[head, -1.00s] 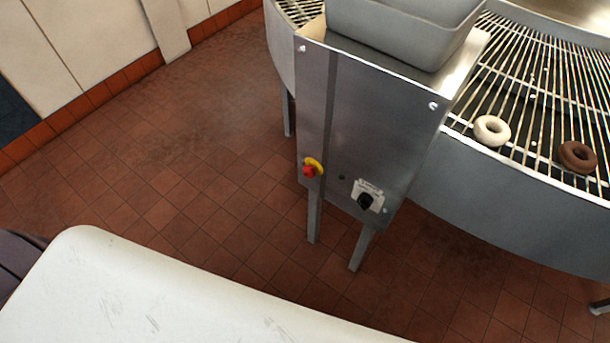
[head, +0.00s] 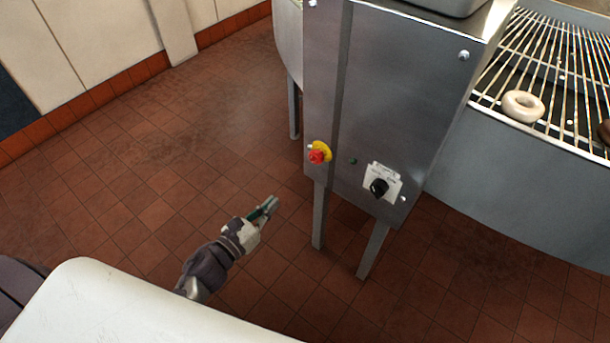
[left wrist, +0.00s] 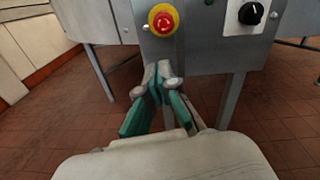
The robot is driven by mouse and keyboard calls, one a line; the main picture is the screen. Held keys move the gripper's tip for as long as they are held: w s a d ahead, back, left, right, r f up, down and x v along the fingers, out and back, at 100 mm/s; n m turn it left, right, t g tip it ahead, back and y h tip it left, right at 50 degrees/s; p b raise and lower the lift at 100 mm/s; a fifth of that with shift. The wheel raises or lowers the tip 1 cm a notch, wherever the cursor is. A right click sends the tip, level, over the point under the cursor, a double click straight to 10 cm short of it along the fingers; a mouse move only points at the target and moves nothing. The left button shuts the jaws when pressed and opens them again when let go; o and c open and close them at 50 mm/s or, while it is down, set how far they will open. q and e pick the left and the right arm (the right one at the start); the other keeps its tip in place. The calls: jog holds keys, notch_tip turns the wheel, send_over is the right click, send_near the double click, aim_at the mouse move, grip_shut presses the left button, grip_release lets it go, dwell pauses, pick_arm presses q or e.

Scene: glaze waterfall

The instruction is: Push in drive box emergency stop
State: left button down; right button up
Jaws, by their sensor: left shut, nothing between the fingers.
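The drive box (head: 400,95) is a grey steel cabinet on legs. Its emergency stop (head: 317,153) is a red button on a yellow ring, low on the front face. It also shows in the left wrist view (left wrist: 163,21), at the top, just beyond the fingertips. My left gripper (head: 270,205) is shut and empty, below and to the left of the button in the head view and apart from it. In the left wrist view its green-padded fingers (left wrist: 158,78) meet at the tips. My right gripper is not in view.
A black rotary knob (head: 379,187) on a white plate sits right of the button, with a small green light (head: 353,161) between. A wire conveyor (head: 560,75) carrying a white donut (head: 523,106) is at right. The tiled floor (head: 150,190) is open at left.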

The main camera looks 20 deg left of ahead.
aim_at(313, 160)
pick_arm(q)
jog(key=shift+d+r+m+h, duration=0.25)
jog(key=shift+r+m+h, duration=0.15)
jog(key=shift+r+m, duration=0.75)
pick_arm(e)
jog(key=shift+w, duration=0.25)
pick_arm(q)
jog(key=x, duration=1.3)
jog(key=shift+w+p, duration=0.1)
jog(key=shift+p, duration=0.25)
jog(key=shift+w, duration=0.25)
jog(key=shift+w+d, duration=0.1)
jog(key=shift+w, duration=0.05)
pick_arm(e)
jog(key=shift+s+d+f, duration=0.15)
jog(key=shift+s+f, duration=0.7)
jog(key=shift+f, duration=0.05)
